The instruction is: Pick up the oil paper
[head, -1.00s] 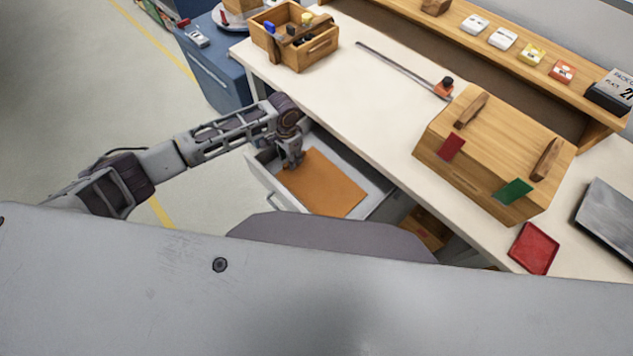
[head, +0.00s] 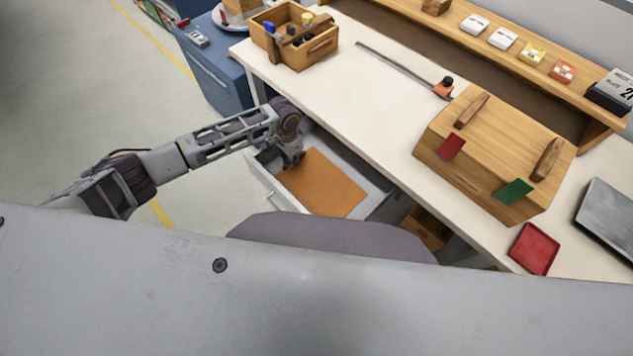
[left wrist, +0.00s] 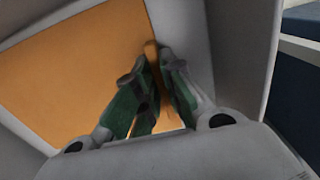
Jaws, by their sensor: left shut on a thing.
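The oil paper (head: 325,187) is a flat orange-brown sheet in the open drawer (head: 371,205) under the table. My left gripper (head: 291,165) reaches down into the drawer at the sheet's upper left corner. In the left wrist view the oil paper (left wrist: 80,70) fills much of the left side, and the fingers of my left gripper (left wrist: 155,95) are shut on its edge, which bends up between them. The far part of the sheet lies in the drawer. My right gripper is not in view.
The white table (head: 375,130) holds a wooden box (head: 500,140), a wooden tool tray (head: 313,47), a red tray (head: 534,248) and a thin rod (head: 400,68). A blue cabinet (head: 213,75) stands at the upper left. The drawer walls and table edge surround my left gripper closely.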

